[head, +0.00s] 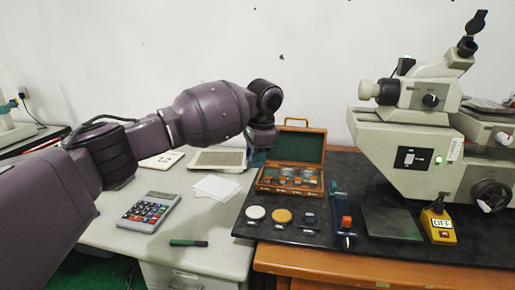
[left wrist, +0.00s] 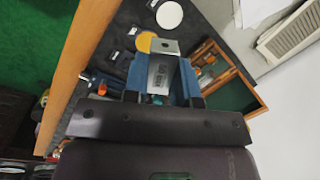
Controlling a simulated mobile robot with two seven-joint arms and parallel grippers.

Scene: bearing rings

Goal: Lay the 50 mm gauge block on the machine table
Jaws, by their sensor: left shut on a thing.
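My left gripper (head: 258,157) is at the left edge of the open wooden case (head: 290,150). In the left wrist view its blue fingers (left wrist: 163,82) are shut on a silver gauge block (left wrist: 163,70) with dark lettering that I cannot read for sure. The block is hidden in the head view. The measuring machine (head: 420,130) stands at the right, well away from this gripper. A flat dark plate (head: 392,222) lies in front of it; I cannot tell whether this is the machine table. My right gripper is not in view.
A white disc (head: 255,212), a yellow disc (head: 282,216) and small dark pieces lie before the case on the black surface. A blue stand with an orange-red top (head: 346,222) and a yellow OFF box (head: 438,226) are further right. A calculator (head: 151,211) lies left.

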